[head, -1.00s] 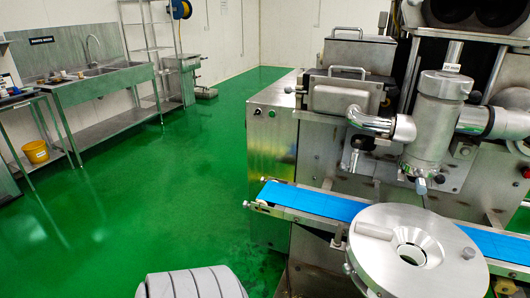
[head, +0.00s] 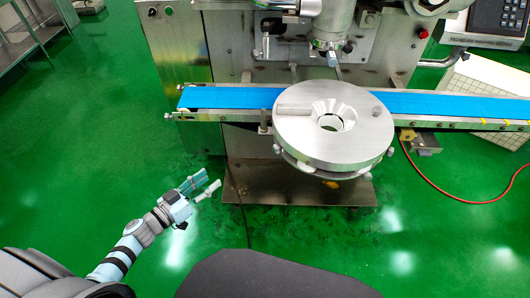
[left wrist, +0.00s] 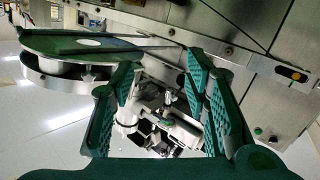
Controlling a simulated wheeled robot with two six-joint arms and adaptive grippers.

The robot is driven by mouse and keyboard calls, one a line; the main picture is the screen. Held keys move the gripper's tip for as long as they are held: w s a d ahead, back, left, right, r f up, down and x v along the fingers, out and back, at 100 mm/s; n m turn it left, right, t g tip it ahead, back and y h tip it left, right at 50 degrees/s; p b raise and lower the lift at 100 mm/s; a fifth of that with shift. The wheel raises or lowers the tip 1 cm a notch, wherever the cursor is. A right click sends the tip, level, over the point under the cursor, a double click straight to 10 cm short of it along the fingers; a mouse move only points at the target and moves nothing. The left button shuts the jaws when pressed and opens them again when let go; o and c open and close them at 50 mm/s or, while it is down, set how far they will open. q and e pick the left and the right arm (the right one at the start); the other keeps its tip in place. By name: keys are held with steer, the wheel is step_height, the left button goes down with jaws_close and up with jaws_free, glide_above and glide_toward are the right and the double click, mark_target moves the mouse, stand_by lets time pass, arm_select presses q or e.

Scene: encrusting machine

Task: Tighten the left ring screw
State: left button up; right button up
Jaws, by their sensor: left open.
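A round steel ring-shaped disc (head: 300,128) with a central hole sits in front of the blue conveyor belt. Small knob-like screws show around its lower edge; one left-hand knob (head: 276,149) is small, and I cannot tell surely that it is the left ring screw. My left gripper (head: 207,186) is open and empty, in the air left of and below the disc, clearly apart from it. In the left wrist view its two green fingers (left wrist: 162,85) are spread, with machine parts seen beyond them. My right gripper is out of view.
The blue belt (head: 225,97) runs left and right behind the disc, before the steel machine body (head: 182,60). A red hose (head: 440,190) lies on the floor at right. The green floor (head: 90,150) at left is clear.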

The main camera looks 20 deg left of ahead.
mark_target(274, 151)
arm_select(q)
steer(key=d+r+m+g+h, duration=0.3)
steer(key=d+r+m+h, duration=0.1)
steer(key=d+r+h, duration=0.4)
steer(key=shift+y, duration=0.7)
steer(key=x, duration=0.8)
steer(key=r+x, duration=0.1)
steer(key=x, duration=0.3)
steer(key=shift+w+a+b, duration=0.15)
steer(key=shift+w+b, duration=0.15)
steer(key=shift+b, duration=0.1)
jaws_close()
